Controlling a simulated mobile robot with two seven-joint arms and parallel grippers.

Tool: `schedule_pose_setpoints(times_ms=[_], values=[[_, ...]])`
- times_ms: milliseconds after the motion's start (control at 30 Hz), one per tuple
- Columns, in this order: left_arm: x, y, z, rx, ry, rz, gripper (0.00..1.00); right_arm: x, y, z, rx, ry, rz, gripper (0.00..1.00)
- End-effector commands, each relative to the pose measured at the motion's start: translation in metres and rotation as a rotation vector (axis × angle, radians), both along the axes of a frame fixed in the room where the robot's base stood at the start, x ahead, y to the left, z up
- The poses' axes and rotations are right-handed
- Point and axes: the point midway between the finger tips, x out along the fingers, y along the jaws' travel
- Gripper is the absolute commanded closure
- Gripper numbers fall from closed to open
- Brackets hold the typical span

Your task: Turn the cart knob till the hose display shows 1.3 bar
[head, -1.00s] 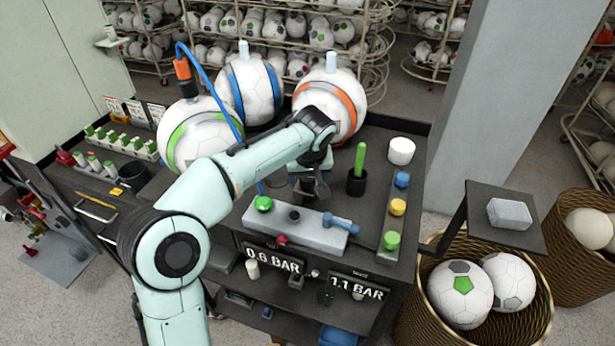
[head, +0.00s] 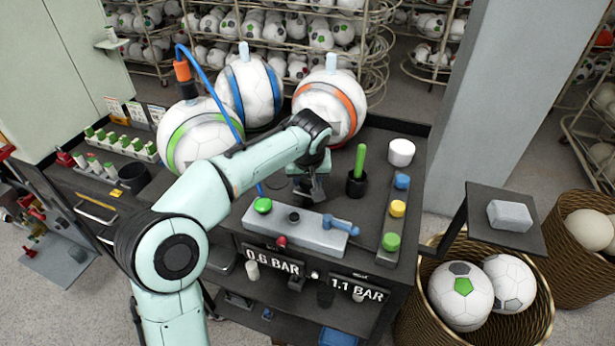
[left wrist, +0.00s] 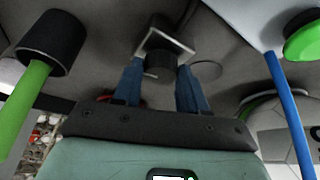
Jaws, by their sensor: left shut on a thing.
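My left gripper (head: 310,187) points down at the cart (head: 340,262) top, behind the grey control box (head: 305,230). In the left wrist view, its blue fingers (left wrist: 163,52) are shut on a dark round knob (left wrist: 158,66); the fingertips partly hide it. In the head view the gripper hides the knob. Two displays are on the cart front: the left display (head: 272,262) reads 0.6 BAR and the right display (head: 357,288) reads 1.1 BAR. Their small labels are too small to read surely. My right gripper is not in view.
A black cup (head: 356,185) with a green stick stands just right of the gripper. A blue hose (head: 222,100) runs down left of it. Several striped balls (head: 331,107) stand behind. A strip with colored buttons (head: 397,208) lies at the right.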

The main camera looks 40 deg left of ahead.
Motion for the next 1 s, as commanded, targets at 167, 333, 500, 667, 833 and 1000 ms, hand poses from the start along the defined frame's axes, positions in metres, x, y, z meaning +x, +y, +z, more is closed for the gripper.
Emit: schedule_pose_setpoints(times_ms=[167,333,500,667,833,1000], values=[[-0.001,0.001,0.001,0.002,0.0,-0.118,0.89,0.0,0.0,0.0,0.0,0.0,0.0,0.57],[-0.001,0.002,0.001,0.001,-0.002,-0.269,0.89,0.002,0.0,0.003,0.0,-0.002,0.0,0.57],[-0.002,0.003,0.001,-0.001,-0.002,-0.43,0.89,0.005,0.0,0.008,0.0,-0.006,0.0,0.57],[-0.002,0.004,0.001,-0.002,-0.002,-0.576,0.89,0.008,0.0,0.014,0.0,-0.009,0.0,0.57],[-0.001,0.005,0.001,-0.002,-0.002,-0.711,0.89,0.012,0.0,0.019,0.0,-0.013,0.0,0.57],[-0.002,0.006,0.001,-0.001,-0.002,-0.817,0.89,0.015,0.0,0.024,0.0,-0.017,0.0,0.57]])
